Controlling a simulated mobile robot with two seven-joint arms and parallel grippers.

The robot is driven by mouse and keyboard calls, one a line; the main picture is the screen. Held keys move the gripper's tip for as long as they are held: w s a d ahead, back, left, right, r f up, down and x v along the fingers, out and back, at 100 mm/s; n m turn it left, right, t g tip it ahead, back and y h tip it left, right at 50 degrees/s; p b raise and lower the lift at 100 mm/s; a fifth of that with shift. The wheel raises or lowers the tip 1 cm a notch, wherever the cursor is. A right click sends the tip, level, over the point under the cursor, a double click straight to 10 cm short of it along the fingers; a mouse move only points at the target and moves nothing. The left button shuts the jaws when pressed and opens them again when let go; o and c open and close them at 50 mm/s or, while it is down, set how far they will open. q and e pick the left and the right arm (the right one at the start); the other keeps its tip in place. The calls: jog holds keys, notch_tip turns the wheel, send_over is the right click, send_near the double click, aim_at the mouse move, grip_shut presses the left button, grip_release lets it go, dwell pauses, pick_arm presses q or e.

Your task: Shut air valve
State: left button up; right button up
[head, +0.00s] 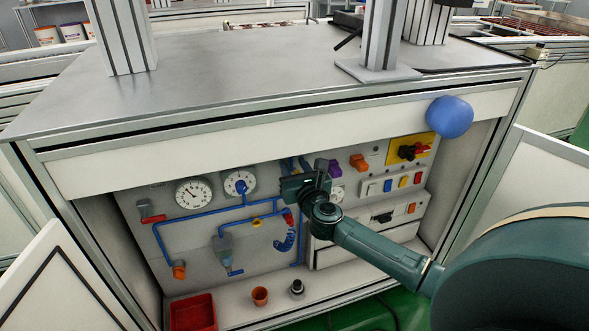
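The open cabinet front shows a panel with blue air pipes (205,214). A red lever valve (151,213) sits at the pipe's left end, an orange fitting (179,270) at its lower left, and a small yellow handle (256,222) in the middle. I cannot tell for certain which is the air valve. My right gripper (305,184) is in front of the panel's middle, right of the gauges, and hides what lies behind it. Its fingers are seen from behind, so their opening and any contact are unclear. My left gripper is not in view.
Two round gauges (194,192) are at upper left. A red-and-black switch on a yellow plate (414,149) is at upper right. A red bin (193,312) and an orange cup (260,296) stand on the cabinet floor. A blue ball-like object (450,116) is at the upper right edge.

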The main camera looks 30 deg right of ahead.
jog(key=shift+c, duration=0.4)
jog(key=shift+c, duration=0.6)
grip_shut()
